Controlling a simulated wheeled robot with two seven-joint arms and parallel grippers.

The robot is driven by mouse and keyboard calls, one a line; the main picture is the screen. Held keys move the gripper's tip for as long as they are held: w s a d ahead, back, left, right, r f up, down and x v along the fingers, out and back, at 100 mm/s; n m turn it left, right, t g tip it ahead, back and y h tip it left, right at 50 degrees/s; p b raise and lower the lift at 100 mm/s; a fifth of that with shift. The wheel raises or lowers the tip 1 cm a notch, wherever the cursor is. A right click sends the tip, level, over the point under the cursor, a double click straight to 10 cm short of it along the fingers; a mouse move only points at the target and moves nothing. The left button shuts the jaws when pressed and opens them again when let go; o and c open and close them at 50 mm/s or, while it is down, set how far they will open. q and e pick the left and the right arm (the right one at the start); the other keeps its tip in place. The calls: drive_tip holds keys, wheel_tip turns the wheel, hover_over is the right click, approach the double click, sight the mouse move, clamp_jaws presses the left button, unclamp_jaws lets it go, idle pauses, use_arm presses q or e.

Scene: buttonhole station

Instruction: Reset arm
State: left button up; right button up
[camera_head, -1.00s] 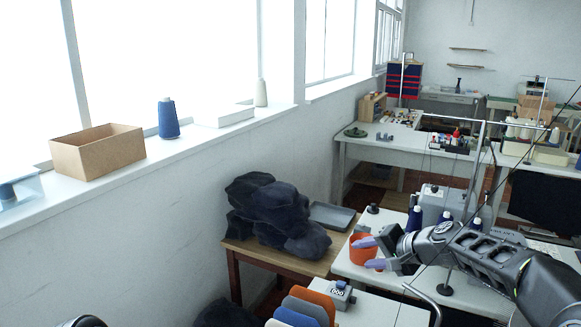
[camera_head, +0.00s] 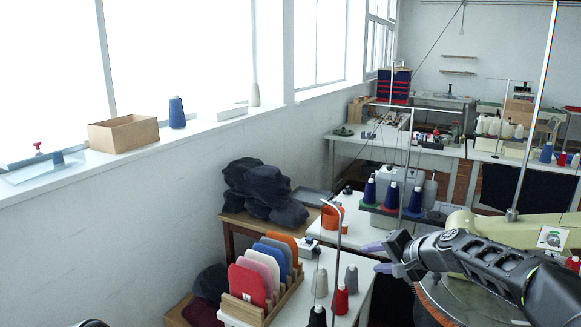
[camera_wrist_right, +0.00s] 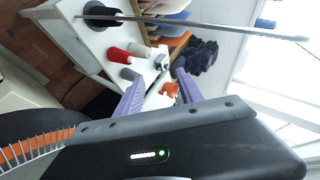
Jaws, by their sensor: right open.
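My right gripper (camera_head: 374,257) comes in from the right in the head view, its two purple fingers apart and nothing between them. It hangs over the gap beside the front white table (camera_head: 338,255). In the right wrist view the open purple fingers (camera_wrist_right: 158,92) point toward that table, with the orange cup (camera_wrist_right: 170,89) beyond them. The left gripper is not seen; only a small dark part of my body shows at the bottom left of the head view.
A wooden rack of coloured panels (camera_head: 262,270) and several thread cones (camera_head: 341,298) stand on the front table. A thin metal stand (camera_head: 339,215) rises near the gripper. A beige machine (camera_head: 500,232) with a round needle ring lies close under my right arm. Dark cloth (camera_head: 262,192) is piled at the wall.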

drive_tip(key=s+a+f+n+g+h, duration=0.1)
drive_tip(key=s+f, duration=0.3)
drive_tip(key=f, duration=0.5)
drive_tip(key=s+a+f+n+g+h, duration=0.15)
drive_tip(key=s+f, duration=0.25)
drive_tip(key=f, duration=0.6)
drive_tip(key=s+a+f+g+h, duration=0.15)
drive_tip(key=s+f, duration=0.25)
drive_tip(key=f, duration=0.5)
drive_tip(key=s+a+f+n+g, duration=0.1)
drive_tip(key=s+a+f, duration=0.2)
drive_tip(key=s, duration=0.7)
drive_tip(key=s+a+f+n+g+y, duration=0.1)
drive_tip(key=s+a+f+g, duration=0.1)
drive_tip(key=s+f, duration=0.5)
drive_tip(key=s+a+f+n+g+y, duration=0.1)
drive_tip(key=s+a+f, duration=0.3)
drive_tip(key=s, duration=1)
drive_tip(key=shift+a+f+n+g, duration=0.4)
drive_tip(key=shift+a+n+g, duration=0.1)
drive_tip(key=shift+a, duration=0.1)
